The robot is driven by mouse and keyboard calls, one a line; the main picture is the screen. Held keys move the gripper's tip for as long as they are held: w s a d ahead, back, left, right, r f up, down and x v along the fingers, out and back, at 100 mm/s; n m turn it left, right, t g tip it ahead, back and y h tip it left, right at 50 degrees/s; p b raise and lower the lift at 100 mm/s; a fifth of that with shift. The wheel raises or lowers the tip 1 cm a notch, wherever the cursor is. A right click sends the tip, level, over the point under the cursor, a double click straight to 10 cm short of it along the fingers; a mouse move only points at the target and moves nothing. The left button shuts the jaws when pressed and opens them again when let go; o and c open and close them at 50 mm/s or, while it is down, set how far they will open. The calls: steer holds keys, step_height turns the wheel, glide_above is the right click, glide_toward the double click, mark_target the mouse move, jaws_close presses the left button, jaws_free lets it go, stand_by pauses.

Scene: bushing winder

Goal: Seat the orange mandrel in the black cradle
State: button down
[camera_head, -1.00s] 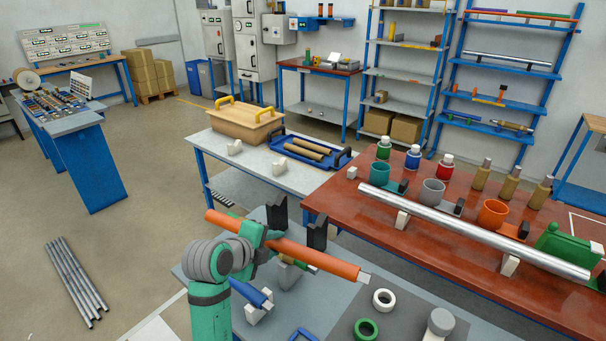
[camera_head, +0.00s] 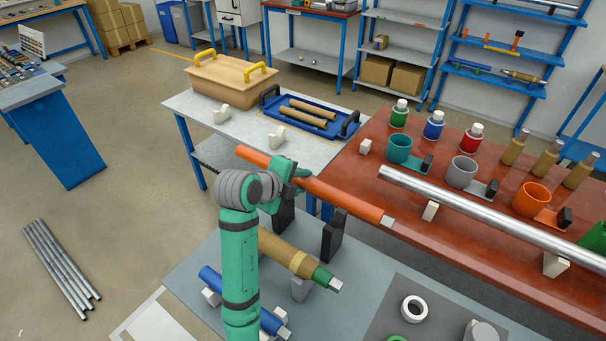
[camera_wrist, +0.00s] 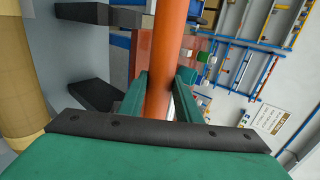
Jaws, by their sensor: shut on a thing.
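The orange mandrel (camera_head: 345,195) is a long rod with a pale metal tip at its right end. My gripper (camera_head: 290,173) is shut on it left of its middle and holds it raised above the grey table. In the wrist view the mandrel (camera_wrist: 166,60) runs between the two green fingers (camera_wrist: 160,95). The black cradle shows as two dark uprights (camera_head: 333,235) on the grey table, below and apart from the mandrel. The left upright is partly hidden behind my arm. Dark blocks, probably the cradle (camera_wrist: 85,52), show left of the mandrel in the wrist view.
A tan and green roller (camera_head: 295,260) and a blue roller (camera_head: 270,320) lie on supports in front of the cradle. A silver bar (camera_head: 480,215) lies on the red bench (camera_head: 400,240) at right.

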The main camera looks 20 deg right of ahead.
steer(key=shift+w+r, duration=0.1)
steer(key=shift+w, duration=0.05)
steer(key=shift+s, duration=0.4)
steer(key=shift+s+d+f, duration=0.15)
steer(key=shift+f, duration=3.9)
steer(key=shift+f, duration=0.4)
steer(key=c, duration=1.2)
jaws_free()
steer(key=shift+f, duration=0.1)
